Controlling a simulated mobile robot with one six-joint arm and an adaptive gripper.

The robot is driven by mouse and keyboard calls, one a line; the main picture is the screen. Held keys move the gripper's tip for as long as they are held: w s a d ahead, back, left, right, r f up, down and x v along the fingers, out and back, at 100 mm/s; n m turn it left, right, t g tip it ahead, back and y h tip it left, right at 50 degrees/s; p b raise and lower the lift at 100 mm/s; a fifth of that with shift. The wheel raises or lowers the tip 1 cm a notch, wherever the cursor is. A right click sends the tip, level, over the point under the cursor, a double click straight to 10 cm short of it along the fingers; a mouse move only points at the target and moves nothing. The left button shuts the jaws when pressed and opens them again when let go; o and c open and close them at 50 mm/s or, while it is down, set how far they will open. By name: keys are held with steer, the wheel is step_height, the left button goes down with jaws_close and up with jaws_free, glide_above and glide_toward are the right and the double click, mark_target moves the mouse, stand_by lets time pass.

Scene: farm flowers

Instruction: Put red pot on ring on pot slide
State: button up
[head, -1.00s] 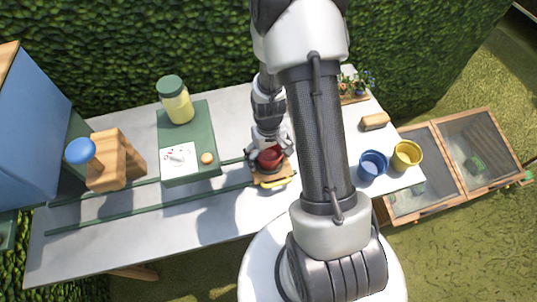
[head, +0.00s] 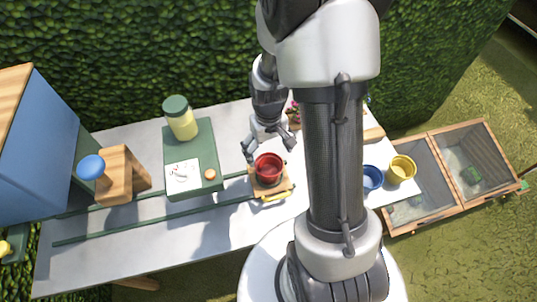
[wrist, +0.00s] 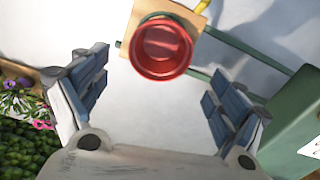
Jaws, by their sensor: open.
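The red pot (head: 268,168) stands upright on the wooden pot slide (head: 286,184), which sits at the right end of green rails on the table. The wrist view shows the red pot (wrist: 162,47) from above, with a green ring edge (wrist: 152,17) showing beside its rim and the wooden slide plate (wrist: 196,19) behind it. How deep the pot sits in the ring is hidden. My gripper (head: 267,150) is open and empty, behind the pot and apart from it. In the wrist view the spread fingers (wrist: 157,90) have clear table between them.
A green platform (head: 205,138) with a yellow jar (head: 180,120) and white card stands left. A wooden stand with a blue knob (head: 90,167) is farther left. Blue (head: 372,178) and yellow (head: 402,169) pots stand right. Flowers (wrist: 22,104) lie beside my gripper.

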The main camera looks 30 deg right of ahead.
step_height(320, 180, up, 10)
steer(key=a+t, duration=0.1)
steer(key=a, duration=0.2)
steer(key=s+a+r+t, duration=0.1)
steer(key=s+a+r, duration=0.3)
steer(key=s+r, duration=0.3)
steer(key=s+a+r+n+t, duration=0.1)
steer(key=s+a+r+t, duration=0.1)
steer(key=s+r, duration=0.5)
steer(key=shift+a+r+t, duration=0.3)
steer(key=shift+a+r, duration=0.25)
steer(key=shift+a, duration=0.3)
steer(key=shift+f+b, duration=0.35)
